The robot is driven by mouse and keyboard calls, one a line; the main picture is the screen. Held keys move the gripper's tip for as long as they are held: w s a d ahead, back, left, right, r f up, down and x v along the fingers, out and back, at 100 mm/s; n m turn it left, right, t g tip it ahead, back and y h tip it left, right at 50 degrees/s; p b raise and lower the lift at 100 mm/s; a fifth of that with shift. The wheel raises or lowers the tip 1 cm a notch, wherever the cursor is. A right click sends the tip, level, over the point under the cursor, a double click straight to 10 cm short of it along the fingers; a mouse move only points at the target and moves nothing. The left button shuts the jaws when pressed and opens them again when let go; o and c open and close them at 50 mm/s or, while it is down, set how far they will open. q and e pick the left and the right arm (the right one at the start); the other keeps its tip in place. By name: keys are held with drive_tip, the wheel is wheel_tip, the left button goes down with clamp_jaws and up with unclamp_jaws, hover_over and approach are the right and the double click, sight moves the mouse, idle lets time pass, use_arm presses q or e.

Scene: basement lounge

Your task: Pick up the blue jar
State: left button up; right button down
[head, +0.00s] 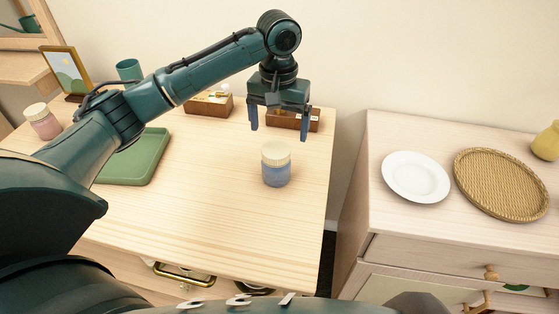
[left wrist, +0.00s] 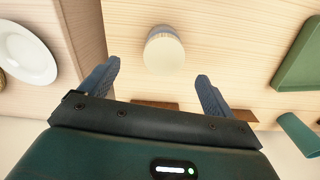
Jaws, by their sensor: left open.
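The blue jar (head: 276,168) has a cream lid and stands upright on the light wooden cabinet top, near its right edge. In the left wrist view the jar (left wrist: 164,50) shows mostly its lid from above, ahead of the fingers and between their lines. My left gripper (head: 279,131) is open and empty, fingers pointing down, above and behind the jar in the head view. It does not touch the jar. Both fingers also show in the left wrist view (left wrist: 156,82). My right gripper is not in view.
A green tray (head: 147,163), pink jar (head: 43,123), picture frame (head: 66,71), green cup (head: 128,69) and two brown boxes (head: 209,104) share the top. Right, past a gap, another cabinet holds a white plate (head: 415,176), woven tray (head: 500,184) and yellow vase (head: 547,143).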

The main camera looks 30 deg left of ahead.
sight(276, 149)
use_arm(q)
wheel_tip(276, 149, down, 4)
drive_tip(key=shift+f, duration=0.1)
drive_tip(key=shift+w+a+f, duration=0.1)
drive_tip(key=shift+a+f, duration=0.1)
drive_tip(key=shift+f, duration=1.2)
drive_tip(key=shift+w+a+f, duration=0.1)
drive_tip(key=shift+a+f, duration=0.1)
drive_tip(key=shift+f, duration=1.2)
drive_tip(key=shift+c, duration=0.6)
drive_tip(key=c, duration=1)
